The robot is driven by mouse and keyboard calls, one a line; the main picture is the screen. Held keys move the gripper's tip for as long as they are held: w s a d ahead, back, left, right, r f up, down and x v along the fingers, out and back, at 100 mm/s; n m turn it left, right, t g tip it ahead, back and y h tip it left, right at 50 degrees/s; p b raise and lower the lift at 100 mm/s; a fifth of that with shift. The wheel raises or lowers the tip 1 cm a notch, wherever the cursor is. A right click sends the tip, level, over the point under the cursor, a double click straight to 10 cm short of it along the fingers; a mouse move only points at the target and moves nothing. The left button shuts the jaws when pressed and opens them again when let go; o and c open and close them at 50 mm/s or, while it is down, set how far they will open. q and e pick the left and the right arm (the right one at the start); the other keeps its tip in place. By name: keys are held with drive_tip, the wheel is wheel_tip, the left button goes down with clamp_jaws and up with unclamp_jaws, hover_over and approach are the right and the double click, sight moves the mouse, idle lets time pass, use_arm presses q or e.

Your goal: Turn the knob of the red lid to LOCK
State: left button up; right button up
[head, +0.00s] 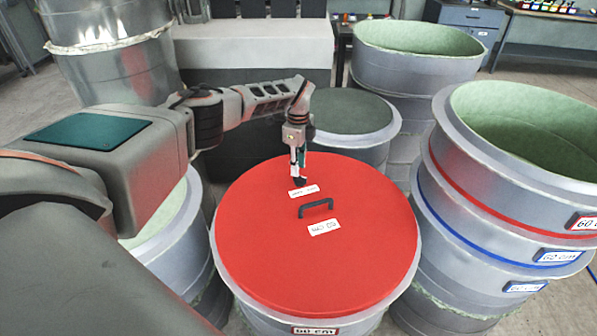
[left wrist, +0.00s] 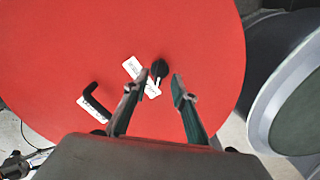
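The red lid (head: 270,235) lies on a grey drum and fills much of the left wrist view (left wrist: 60,50). Its small black knob (head: 300,182) sits beside a white label (head: 303,191) whose print is too small to read. My left gripper (head: 298,167) points down just above the knob. In the left wrist view the gripper (left wrist: 160,76) is open, with one finger on each side of the knob (left wrist: 159,69) in the picture. I cannot tell whether the fingers touch it. My right gripper is not in view.
A black handle (head: 316,207) stands on the lid near a second white label (head: 324,227). Stacked grey moulds (head: 440,170) stand close on the right. A dark-topped drum (head: 350,112) stands behind the lid, and another mould (head: 165,225) stands to the left.

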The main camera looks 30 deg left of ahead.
use_arm(q)
wheel_tip(320, 180, up, 8)
drive_tip(key=shift+r, duration=0.25)
idle(0.5)
